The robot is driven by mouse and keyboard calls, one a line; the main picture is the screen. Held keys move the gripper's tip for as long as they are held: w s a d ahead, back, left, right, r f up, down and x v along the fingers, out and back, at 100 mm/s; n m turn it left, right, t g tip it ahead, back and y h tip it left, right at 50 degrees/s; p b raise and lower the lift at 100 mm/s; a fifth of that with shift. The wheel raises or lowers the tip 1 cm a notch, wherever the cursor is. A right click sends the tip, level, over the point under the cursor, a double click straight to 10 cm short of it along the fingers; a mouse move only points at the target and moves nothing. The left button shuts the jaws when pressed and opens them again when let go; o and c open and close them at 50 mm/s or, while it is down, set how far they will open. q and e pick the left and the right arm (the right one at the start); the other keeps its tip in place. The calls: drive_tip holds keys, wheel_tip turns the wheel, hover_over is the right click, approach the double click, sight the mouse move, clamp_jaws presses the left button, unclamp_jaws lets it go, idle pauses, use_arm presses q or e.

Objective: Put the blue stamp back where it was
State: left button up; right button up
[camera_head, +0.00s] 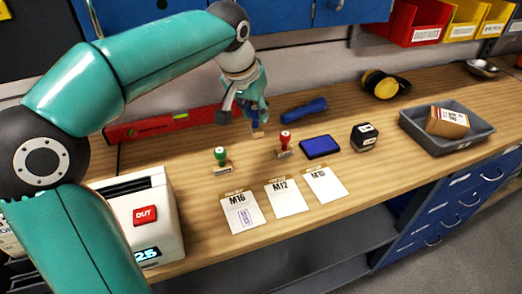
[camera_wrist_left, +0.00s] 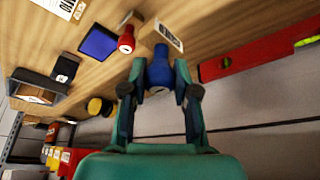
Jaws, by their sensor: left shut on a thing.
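My left gripper (camera_head: 250,106) points down over the bench and is shut on the blue stamp (camera_head: 257,131). In the left wrist view the stamp's blue handle (camera_wrist_left: 160,70) sits between the two fingers, with its labelled wooden base (camera_wrist_left: 166,36) beyond them. Whether the base touches the bench I cannot tell. The green stamp (camera_head: 221,156) stands to the front left and the red stamp (camera_head: 284,142) to the right; the red one also shows in the left wrist view (camera_wrist_left: 127,41). The M16 card (camera_head: 241,212) bears a bluish print. My right gripper is out of view.
A blue ink pad (camera_head: 320,147) and a black stamp (camera_head: 364,137) lie right of the red stamp. Cards M12 (camera_head: 287,198) and M10 (camera_head: 325,186) lie in front. A blue torch (camera_head: 304,109) and a red level (camera_head: 160,126) lie behind. A grey tray (camera_head: 479,137) stands right.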

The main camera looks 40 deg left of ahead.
use_arm(q)
wheel_tip(320, 180, down, 10)
drive_tip(key=shift+s+a+r+b, duration=0.15)
drive_tip(key=shift+r+b, duration=0.05)
drive_tip(key=shift+b, duration=0.4)
drive_tip(key=o, duration=0.9)
drive_tip(key=shift+f, duration=0.1)
drive_tip(key=shift+s+r, duration=0.15)
drive_tip(key=shift+r, duration=0.4)
drive_tip(key=p+v, duration=0.1)
drive_tip(key=v, duration=1)
drive_tip(key=shift+s, duration=0.2)
